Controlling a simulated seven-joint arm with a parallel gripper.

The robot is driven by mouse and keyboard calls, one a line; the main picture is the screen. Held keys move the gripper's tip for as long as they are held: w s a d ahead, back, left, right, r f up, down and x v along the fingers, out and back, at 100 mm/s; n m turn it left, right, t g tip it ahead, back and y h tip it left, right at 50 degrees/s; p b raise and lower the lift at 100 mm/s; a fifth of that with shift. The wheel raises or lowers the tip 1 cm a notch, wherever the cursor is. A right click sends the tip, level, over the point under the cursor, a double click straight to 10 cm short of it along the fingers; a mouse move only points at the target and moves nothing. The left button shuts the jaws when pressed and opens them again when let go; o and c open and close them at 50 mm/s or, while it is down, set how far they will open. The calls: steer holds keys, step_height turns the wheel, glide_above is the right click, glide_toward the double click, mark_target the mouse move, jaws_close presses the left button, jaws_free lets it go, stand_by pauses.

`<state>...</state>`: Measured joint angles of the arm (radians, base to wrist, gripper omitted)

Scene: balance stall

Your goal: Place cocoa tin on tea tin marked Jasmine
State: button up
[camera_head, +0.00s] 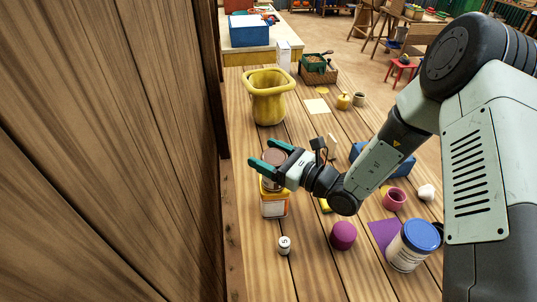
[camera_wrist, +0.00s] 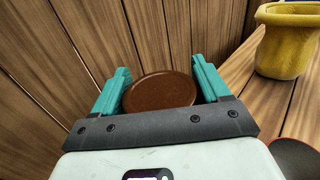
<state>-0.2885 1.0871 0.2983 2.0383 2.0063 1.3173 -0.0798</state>
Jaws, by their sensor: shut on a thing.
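My gripper (camera_head: 264,157) is shut on a brown round cocoa tin (camera_head: 275,157). In the wrist view the tin's brown lid (camera_wrist: 160,91) shows between the two teal fingers. A yellow and white tin (camera_head: 274,204) stands upright on the wooden table directly below in the head view. Its label is too small to read, so I cannot tell whether it is the Jasmine tea tin. The cocoa tin appears over its top. The fingers hide part of both tins, and I cannot tell whether they touch.
A yellow pot (camera_head: 268,105) stands behind the gripper. A small white shaker (camera_head: 284,245) and a purple rounded thing (camera_head: 343,235) are in front. A blue-lidded tub (camera_head: 408,250) and pink cup (camera_head: 394,199) stand to the right. A wooden wall (camera_head: 150,150) closes the left side.

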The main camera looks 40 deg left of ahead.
steer(key=shift+f, duration=0.15)
steer(key=o, duration=1.2)
steer(key=shift+d+r, duration=0.1)
steer(key=shift+r, duration=0.1)
steer(key=d, duration=1.2)
